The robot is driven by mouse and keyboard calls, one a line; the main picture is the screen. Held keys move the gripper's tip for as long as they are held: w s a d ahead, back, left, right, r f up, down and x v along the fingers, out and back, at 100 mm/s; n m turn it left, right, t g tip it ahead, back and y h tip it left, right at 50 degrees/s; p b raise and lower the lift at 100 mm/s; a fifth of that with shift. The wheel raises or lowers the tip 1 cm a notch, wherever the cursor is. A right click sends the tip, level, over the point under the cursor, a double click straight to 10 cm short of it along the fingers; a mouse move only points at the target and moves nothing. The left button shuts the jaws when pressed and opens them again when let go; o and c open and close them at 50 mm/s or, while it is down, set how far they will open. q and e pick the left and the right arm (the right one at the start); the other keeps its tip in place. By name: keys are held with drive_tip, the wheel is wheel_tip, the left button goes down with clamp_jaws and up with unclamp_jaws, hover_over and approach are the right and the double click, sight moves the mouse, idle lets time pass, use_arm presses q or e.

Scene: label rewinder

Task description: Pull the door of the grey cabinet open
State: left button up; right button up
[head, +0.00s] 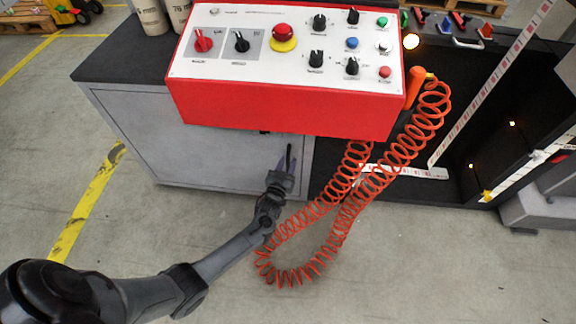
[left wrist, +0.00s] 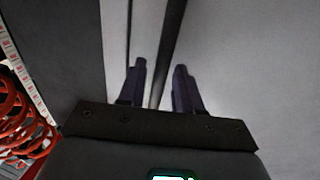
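The grey cabinet's door (head: 215,140) is a plain light-grey panel below the dark top. It looks shut, with a thin dark seam beside the frame in the left wrist view. A dark upright bar handle (head: 289,154) is near the door's right edge. It also shows in the left wrist view (left wrist: 173,25). My left gripper (head: 284,162) is at the handle. Its two fingers (left wrist: 161,82) stand on either side of the bar, with a gap visible, so it looks open. Whether a finger touches the bar I cannot tell. My right gripper is not in view.
A red control box (head: 290,115) with a white panel overhangs the cabinet. A coiled orange hose (head: 345,205) hangs just right of my left gripper. A dark open bay (head: 465,150) lies to the right. The floor (head: 165,230) in front of the door is clear.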

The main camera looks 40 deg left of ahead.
use_arm(q)
drive_tip(key=shift+w, duration=0.3)
clamp_jaws()
drive_tip(key=shift+s, duration=0.1)
